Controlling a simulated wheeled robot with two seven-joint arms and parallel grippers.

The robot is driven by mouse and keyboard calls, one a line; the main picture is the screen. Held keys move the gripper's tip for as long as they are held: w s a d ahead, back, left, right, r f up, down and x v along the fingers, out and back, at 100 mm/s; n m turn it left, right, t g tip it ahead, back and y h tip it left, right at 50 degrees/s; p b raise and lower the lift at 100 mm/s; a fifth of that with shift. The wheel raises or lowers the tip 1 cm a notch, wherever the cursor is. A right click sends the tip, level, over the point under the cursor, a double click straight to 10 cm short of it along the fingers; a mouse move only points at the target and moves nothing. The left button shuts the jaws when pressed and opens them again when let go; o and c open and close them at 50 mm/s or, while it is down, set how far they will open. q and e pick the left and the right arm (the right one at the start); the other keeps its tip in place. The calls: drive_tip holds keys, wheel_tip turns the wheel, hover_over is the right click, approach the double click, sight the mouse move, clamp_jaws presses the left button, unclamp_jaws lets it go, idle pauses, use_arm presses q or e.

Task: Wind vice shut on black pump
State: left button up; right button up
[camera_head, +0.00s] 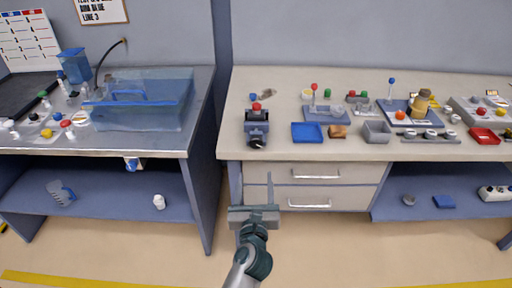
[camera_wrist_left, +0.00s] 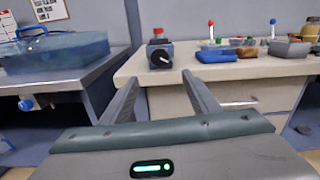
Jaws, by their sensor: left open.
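The vice (camera_head: 256,128) is a small blue-grey block at the front left of the right-hand bench. A dark piece with a red top (camera_head: 256,107) sits in or on it; I take it for the black pump, but its hold between the jaws is too small to tell. A black handle (camera_head: 257,142) is on the vice's front face, over the bench edge. In the left wrist view the vice (camera_wrist_left: 153,50) stands straight ahead, its handle (camera_wrist_left: 161,56) facing me. My left gripper (camera_head: 255,184) is open and empty, in front of the drawers and short of the vice. My right gripper is out of view.
A blue tray (camera_head: 307,132), a grey bin (camera_head: 377,132) and several small parts stand right of the vice. The left bench holds a clear blue tank (camera_head: 150,112). A gap separates the benches. Drawers (camera_head: 310,197) are below the vice's bench top.

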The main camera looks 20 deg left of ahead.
sight(256, 145)
use_arm(q)
drive_tip(key=p+x, duration=0.1)
drive_tip(key=x, duration=1.2)
drive_tip(key=shift+p, duration=0.35)
drive_tip(key=shift+x, duration=0.9)
drive_tip(key=shift+f, duration=0.1)
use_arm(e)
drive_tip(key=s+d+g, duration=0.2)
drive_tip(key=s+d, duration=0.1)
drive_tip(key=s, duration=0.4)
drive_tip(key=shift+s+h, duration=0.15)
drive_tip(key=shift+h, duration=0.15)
use_arm(q)
drive_tip(key=shift+c, duration=0.2)
drive_tip(key=c, duration=1)
